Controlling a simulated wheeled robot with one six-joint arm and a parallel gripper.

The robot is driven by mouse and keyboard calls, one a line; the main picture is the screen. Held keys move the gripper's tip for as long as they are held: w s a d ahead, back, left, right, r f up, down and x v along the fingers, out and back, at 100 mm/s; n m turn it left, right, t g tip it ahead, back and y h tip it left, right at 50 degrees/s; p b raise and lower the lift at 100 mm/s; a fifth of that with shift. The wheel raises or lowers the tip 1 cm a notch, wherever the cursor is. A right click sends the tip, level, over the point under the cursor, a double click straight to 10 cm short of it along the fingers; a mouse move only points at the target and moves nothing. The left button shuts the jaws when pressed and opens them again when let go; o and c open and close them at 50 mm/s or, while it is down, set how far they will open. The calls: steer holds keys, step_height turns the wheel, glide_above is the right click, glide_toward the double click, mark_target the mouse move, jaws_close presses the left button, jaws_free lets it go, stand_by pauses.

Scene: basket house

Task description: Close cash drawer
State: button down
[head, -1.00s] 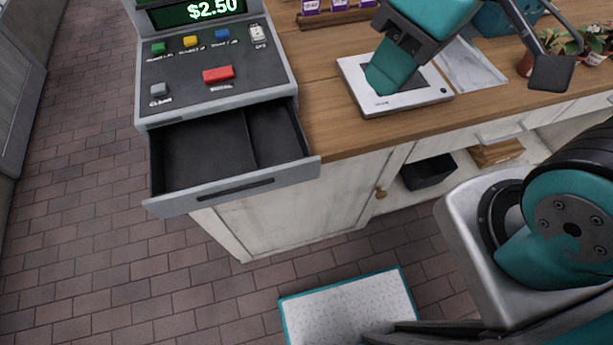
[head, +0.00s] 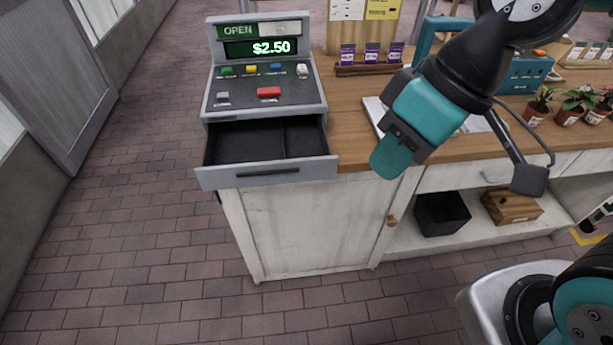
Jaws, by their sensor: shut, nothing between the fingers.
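The cash register (head: 265,75) stands at the left end of the wooden counter, its screen showing $2.50 and a sign reading OPEN. Its cash drawer (head: 267,175) is pulled out toward me, with a grey front, a dark handle slot and an empty dark inside with a divider. My gripper (head: 388,160) is to the right of the drawer, pointing down in front of the counter's edge, apart from the drawer. It is shut and empty.
A white tablet-like device (head: 374,112) lies on the counter, partly hidden behind my arm. Purple packets (head: 372,54) and potted plants (head: 570,108) stand further back. A cabinet (head: 310,228) is below the drawer. The brick floor at left is clear.

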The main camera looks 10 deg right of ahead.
steer(key=w+a+f+n+t+p, duration=0.2)
steer(key=w+a+f+n+p, duration=0.15)
steer(key=w+f, duration=0.35)
steer(key=n+t+b, duration=0.4)
steer(key=n+b, duration=0.1)
steer(key=b, duration=0.4)
glide_toward(305, 178)
step_height(305, 178, down, 3)
steer(key=s+a, duration=0.2)
steer(key=shift+w+f+p, duration=0.25)
steer(key=shift+w+p, duration=0.1)
steer(key=shift+w, duration=0.85)
steer(key=shift+w+f+p, duration=0.2)
steer(key=shift+w+p, duration=0.1)
steer(key=shift+w, duration=0.95)
